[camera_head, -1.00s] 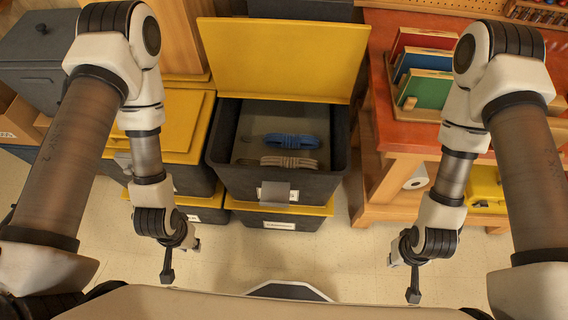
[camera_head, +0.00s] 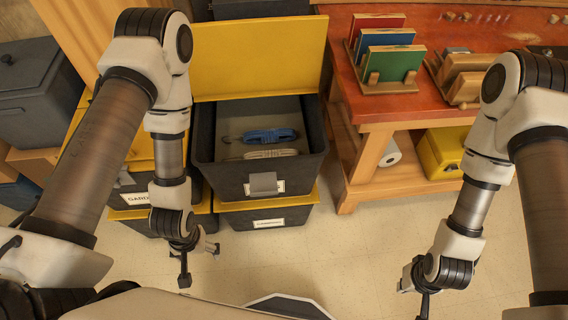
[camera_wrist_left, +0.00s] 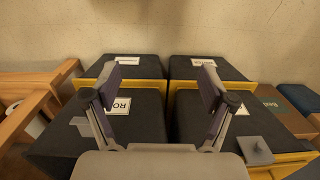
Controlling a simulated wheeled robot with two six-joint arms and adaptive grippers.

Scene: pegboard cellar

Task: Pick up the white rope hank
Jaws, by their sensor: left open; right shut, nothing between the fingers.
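The white rope hank (camera_head: 270,154) lies in the open dark bin (camera_head: 263,178), near its front wall. A blue rope hank (camera_head: 268,135) lies just behind it in the same bin. My left gripper (camera_head: 200,267) is open and empty, in front of the bin and to its lower left, apart from both hanks. Its two spread fingers also show in the left wrist view (camera_wrist_left: 160,78), with closed bins below them and no rope in sight. My right gripper (camera_head: 413,296) is shut and empty at the lower right, far from the bin and partly cut off by the frame.
The bin's yellow lid (camera_head: 258,58) stands raised behind it. Closed bins are stacked below and to the left. The floor (camera_head: 335,245) in front is clear.

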